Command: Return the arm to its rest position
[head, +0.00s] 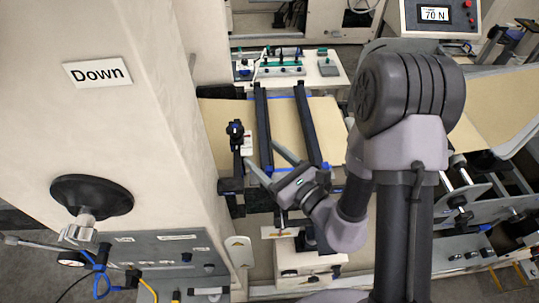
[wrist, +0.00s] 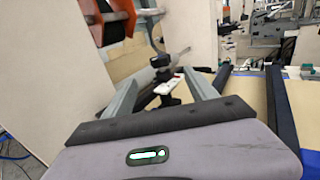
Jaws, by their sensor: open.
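My gripper (head: 262,154) is in the middle of the head view, over the brown paper web and pointing up and to the left. Its two grey fingers are spread with nothing between them. In the wrist view my gripper (wrist: 161,76) also shows open and empty. My arm is stretched out from the right and bent down toward the machine. A black-knobbed part with a white label (head: 247,143) is just left of the fingertips; it shows beyond the fingers in the wrist view (wrist: 170,88). I cannot tell whether the fingers touch it.
Two dark rails (head: 264,125) cross the brown paper (head: 225,122) close to my gripper. A large cream panel with a "Down" sign (head: 98,72) and a black round knob (head: 92,194) stands on the left. A display reading 70 N (head: 434,14) is at upper right.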

